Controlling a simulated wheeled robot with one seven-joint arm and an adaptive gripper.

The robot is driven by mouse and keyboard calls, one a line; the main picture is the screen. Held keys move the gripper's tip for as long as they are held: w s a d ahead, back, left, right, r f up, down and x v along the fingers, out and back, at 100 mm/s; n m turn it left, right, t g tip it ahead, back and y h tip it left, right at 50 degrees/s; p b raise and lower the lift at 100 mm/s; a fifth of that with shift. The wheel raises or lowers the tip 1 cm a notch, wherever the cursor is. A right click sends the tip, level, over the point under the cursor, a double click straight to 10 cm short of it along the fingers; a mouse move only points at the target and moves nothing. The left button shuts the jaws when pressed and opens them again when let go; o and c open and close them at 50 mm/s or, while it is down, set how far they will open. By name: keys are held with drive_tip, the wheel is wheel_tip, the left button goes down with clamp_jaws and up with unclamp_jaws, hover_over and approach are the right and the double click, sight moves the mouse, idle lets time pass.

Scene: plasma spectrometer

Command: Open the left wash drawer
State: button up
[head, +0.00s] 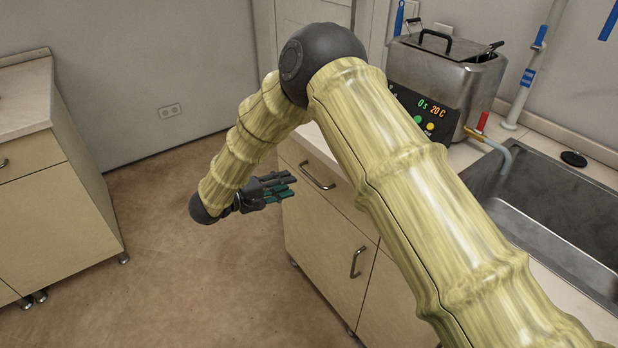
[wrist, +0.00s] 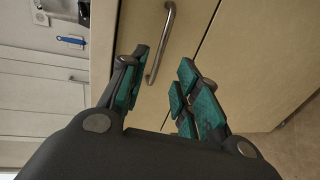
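The left wash drawer (head: 345,206) is the pale wood front under the counter, left of the sink. It looks flush with the cabinet, so shut. Its metal bar handle (head: 318,177) also shows in the wrist view (wrist: 166,30). My gripper (head: 290,187) is beside the cabinet's left front in the head view, with its fingers toward the drawer. In the wrist view my gripper (wrist: 163,62) has its teal-padded fingers spread apart. The handle's lower end appears between the fingertips; I see no contact, and the remaining distance is hard to judge.
A cabinet door with a handle (head: 356,262) is below the drawer. A steel bath (head: 445,75) with a digital display stands on the counter, near the sink (head: 560,215). Another cabinet (head: 50,200) stands at left. The floor (head: 180,290) between is clear.

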sight(310, 176)
drive_tip(key=x, duration=0.9)
drive_tip(key=shift+w+d+f, duration=0.1)
drive_tip(key=shift+d, duration=0.1)
clamp_jaws()
